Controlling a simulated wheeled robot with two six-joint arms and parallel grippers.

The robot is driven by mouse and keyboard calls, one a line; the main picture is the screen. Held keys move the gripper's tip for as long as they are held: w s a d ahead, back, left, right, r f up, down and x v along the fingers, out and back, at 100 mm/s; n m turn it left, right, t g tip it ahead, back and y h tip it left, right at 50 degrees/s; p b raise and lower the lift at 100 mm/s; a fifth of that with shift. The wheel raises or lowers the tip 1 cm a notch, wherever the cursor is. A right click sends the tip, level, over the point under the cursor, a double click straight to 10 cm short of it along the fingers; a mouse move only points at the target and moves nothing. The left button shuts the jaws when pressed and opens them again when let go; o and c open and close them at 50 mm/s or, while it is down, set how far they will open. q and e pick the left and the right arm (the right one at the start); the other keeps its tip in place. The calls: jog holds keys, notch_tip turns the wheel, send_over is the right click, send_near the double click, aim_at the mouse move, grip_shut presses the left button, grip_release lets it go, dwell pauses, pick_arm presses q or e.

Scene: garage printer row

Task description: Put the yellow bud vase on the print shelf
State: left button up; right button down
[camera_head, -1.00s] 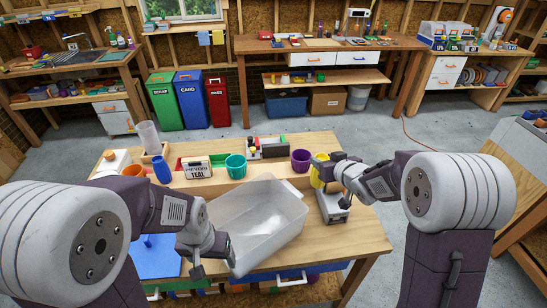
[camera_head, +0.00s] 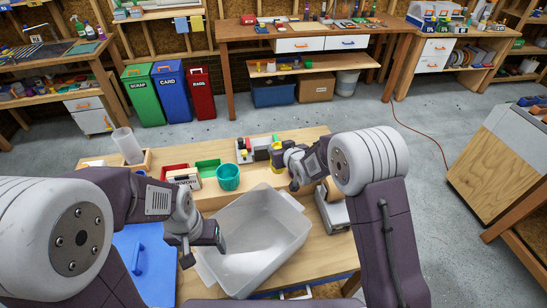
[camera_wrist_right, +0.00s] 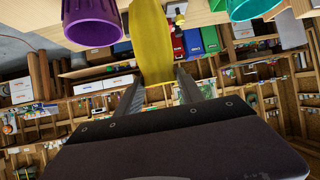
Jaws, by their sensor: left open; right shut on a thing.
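The yellow bud vase (camera_wrist_right: 152,45) is between the fingers of my right gripper (camera_wrist_right: 160,88) in the right wrist view. In the head view, my right gripper (camera_head: 280,163) is above the right back part of the work table, and only a little of the yellow vase (camera_head: 277,169) shows below it. My left gripper (camera_head: 204,248) is open and empty at the left side of the clear bin. I cannot tell which surface is the print shelf.
A clear bin (camera_head: 284,238) takes up the table's middle. A teal cup (camera_head: 228,177) stands behind it. A purple cup (camera_wrist_right: 92,24) shows in the wrist view. A wood-sided bench (camera_head: 500,170) stands at the right, with clear floor (camera_head: 425,165) before it.

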jog(key=shift+w+a+f, duration=0.15)
jog(key=shift+a+f, duration=0.1)
jog(key=shift+a, duration=0.25)
jog(key=shift+a+f, duration=0.1)
jog(key=shift+a, duration=0.2)
notch_tip(320, 180, down, 4)
jog(key=shift+w+f+p, duration=0.1)
jog(key=shift+w+p, duration=0.05)
jog(key=shift+p, duration=0.5)
pick_arm(q)
jog(key=shift+s+d+r, duration=0.1)
jog(key=shift+s+r, duration=0.05)
jog(key=shift+r, duration=0.25)
jog(key=shift+s+d+r, duration=0.1)
jog(key=shift+s+r, duration=0.05)
jog(key=shift+r, duration=0.25)
pick_arm(e)
jog(key=shift+f+b, duration=0.2)
jog(key=shift+b, duration=0.1)
jog(key=c, duration=0.7)
grip_release()
pick_arm(q)
jog(key=shift+f, duration=0.15)
pick_arm(e)
jog(key=shift+r, duration=0.15)
